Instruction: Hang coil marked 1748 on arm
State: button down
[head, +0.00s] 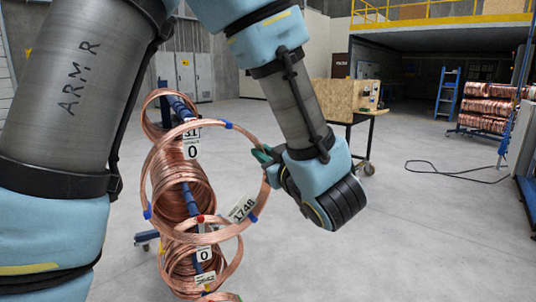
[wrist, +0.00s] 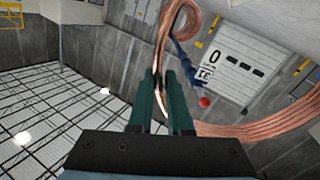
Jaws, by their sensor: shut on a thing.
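The coil marked 1748 (head: 265,193) is a thin copper ring with blue ties and a white tag (head: 242,210) at its lower right. My gripper (head: 263,156) is shut on the ring's right side. In the wrist view the green fingers (wrist: 160,105) pinch a copper strand (wrist: 160,98). The ring hangs in front of a blue rack. In the head view a red-tipped rack arm (head: 200,218) appears inside the ring's outline; I cannot tell whether it passes through. In the wrist view the red tip (wrist: 204,102) is right of my fingers.
Several copper coils (head: 180,187) hang on the rack, by white number plates (head: 192,150). A wooden box stands on a wheeled table (head: 345,115) behind. A blue stepladder (head: 447,93) and another coil rack (head: 490,107) are at the far right. The right floor is clear except a black cable.

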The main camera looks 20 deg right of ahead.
jog(key=w+f, duration=0.2)
jog(key=w, duration=1.6)
jog(key=shift+w+a, duration=0.4)
dwell(0.8)
dwell(0.5)
jog(key=c, duration=0.8)
grip_release()
jog(key=shift+c, duration=0.2)
jog(key=shift+f, duration=0.1)
